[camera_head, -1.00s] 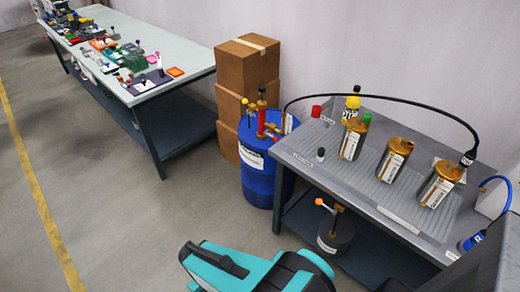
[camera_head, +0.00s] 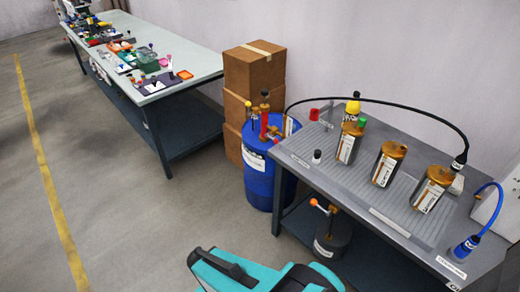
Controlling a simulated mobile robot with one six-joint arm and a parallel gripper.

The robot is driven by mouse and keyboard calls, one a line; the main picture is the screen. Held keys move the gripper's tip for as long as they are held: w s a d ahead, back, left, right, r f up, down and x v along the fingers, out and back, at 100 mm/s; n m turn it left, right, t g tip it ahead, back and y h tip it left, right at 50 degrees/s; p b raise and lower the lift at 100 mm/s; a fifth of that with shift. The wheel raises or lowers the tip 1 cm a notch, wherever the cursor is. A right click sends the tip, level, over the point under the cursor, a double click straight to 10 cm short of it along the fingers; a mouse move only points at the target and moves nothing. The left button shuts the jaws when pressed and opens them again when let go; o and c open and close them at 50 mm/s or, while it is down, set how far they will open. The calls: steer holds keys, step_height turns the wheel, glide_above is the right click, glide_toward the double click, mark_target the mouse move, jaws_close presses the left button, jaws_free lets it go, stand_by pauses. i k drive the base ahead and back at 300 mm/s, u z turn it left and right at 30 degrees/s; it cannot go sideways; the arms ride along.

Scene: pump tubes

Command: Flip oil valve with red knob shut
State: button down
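A blue drum (camera_head: 262,183) stands on the floor left of the grey workbench. Fittings rise from its top: a red pump part (camera_head: 264,122), a yellow knob and a dark knob. A dark canister (camera_head: 333,240) stands on the bench's lower shelf, with a brass valve (camera_head: 325,208) and an orange-red knob (camera_head: 313,202) pointing left. Which of these is the oil valve with the red knob, I cannot tell for sure. A teal and black part of my own body shows at the bottom. My gripper is not in view.
The grey workbench (camera_head: 308,170) holds several brass-topped canisters, a red cap (camera_head: 314,114), a black hose and a blue hose (camera_head: 490,200). Cardboard boxes (camera_head: 254,72) stack behind the drum. A long cluttered table (camera_head: 200,65) stands at left. The floor before the drum is clear.

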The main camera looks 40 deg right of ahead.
mark_target(275, 141)
steer(key=z, duration=0.15)
steer(key=i, duration=0.95)
steer(key=u, duration=0.05)
